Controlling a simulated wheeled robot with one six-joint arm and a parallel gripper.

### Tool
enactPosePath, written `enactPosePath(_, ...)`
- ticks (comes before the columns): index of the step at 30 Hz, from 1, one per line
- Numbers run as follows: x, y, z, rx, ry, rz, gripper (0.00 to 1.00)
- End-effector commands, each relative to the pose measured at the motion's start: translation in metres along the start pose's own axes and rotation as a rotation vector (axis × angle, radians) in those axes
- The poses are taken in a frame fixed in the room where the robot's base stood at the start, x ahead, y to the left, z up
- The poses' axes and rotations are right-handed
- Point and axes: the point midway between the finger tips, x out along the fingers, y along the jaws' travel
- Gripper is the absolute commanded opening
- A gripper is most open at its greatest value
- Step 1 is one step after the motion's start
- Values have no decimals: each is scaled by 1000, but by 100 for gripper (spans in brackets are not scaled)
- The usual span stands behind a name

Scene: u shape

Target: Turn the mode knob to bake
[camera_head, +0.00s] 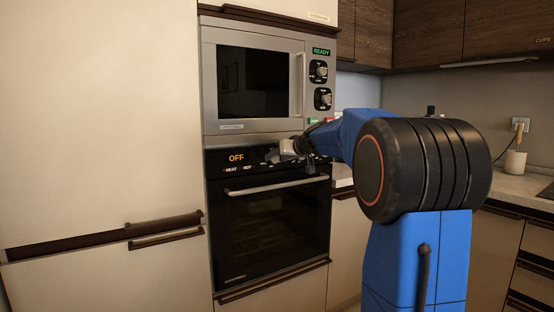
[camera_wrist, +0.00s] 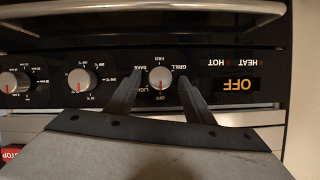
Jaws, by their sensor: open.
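The black oven (camera_head: 270,215) has a control panel whose display (camera_wrist: 237,86) reads OFF in orange; it also shows in the head view (camera_head: 236,158). The wrist view is upside down. The mode knob (camera_wrist: 161,77) is a round silver dial with labels including FAN, GRILL and BAKE around it. BAKE lies at its upper left in this picture. My gripper (camera_wrist: 160,80) is open, with one finger on each side of the knob and a visible gap to it.
Two more silver knobs (camera_wrist: 82,79) (camera_wrist: 14,82) sit left of the mode knob in the wrist view. The oven handle (camera_head: 275,186) runs below the panel. A microwave (camera_head: 252,80) with its own dials is above. Tall cream cabinet doors (camera_head: 100,110) stand at left.

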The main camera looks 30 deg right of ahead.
Motion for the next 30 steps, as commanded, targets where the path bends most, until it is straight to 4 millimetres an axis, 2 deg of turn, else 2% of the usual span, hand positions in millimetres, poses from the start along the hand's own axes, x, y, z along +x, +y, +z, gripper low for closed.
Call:
enactPosePath(5, 10, 0, 0, 0, 0, 0, 48)
enactPosePath(13, 11, 0, 0, 0, 0, 0, 48)
enactPosePath(14, 11, 0, 0, 0, 0, 0, 45)
enactPosePath(18, 11, 0, 0, 0, 0, 0, 12)
enactPosePath(19, 11, 0, 0, 0, 0, 0, 7)
enactPosePath(30, 11, 1, 0, 44, -2, -17, 7)
